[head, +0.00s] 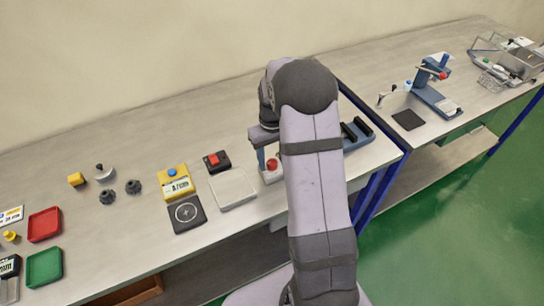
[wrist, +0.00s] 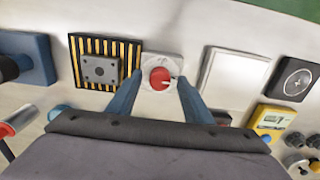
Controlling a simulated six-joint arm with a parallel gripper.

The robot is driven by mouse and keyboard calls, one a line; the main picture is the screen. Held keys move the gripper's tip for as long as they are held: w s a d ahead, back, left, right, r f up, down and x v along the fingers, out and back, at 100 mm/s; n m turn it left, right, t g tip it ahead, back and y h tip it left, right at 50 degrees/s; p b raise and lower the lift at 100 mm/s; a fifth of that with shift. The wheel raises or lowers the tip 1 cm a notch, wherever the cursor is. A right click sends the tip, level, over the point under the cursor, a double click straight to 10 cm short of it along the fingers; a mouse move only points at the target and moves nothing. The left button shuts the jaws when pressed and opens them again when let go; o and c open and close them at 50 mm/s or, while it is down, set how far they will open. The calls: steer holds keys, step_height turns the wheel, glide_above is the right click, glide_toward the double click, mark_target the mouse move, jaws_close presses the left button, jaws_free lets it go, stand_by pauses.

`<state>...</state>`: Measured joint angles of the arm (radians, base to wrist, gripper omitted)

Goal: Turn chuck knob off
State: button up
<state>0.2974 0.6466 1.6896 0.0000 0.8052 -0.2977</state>
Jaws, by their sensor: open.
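The chuck knob (wrist: 158,77) is a red round dial with a pale mark at its right side, on a light grey square base (wrist: 147,60) in the wrist view. It also shows in the head view as a red knob (head: 272,164) beside my arm. My gripper (wrist: 160,81) is open, with one blue finger on each side of the knob. I cannot tell whether the fingers touch it. In the head view my arm hides most of the gripper; one blue finger (head: 261,158) shows just left of the knob.
A yellow-and-black striped plate with a grey block (wrist: 101,71) sits left of the knob in the wrist view. A white square plate (wrist: 229,80) lies to its right. A yellow meter (head: 175,182) and a black pad (head: 187,214) stand farther left in the head view.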

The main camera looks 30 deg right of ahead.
steer(key=shift+f, duration=0.2)
steer(key=c, duration=1.1)
steer(key=shift+o, duration=0.2)
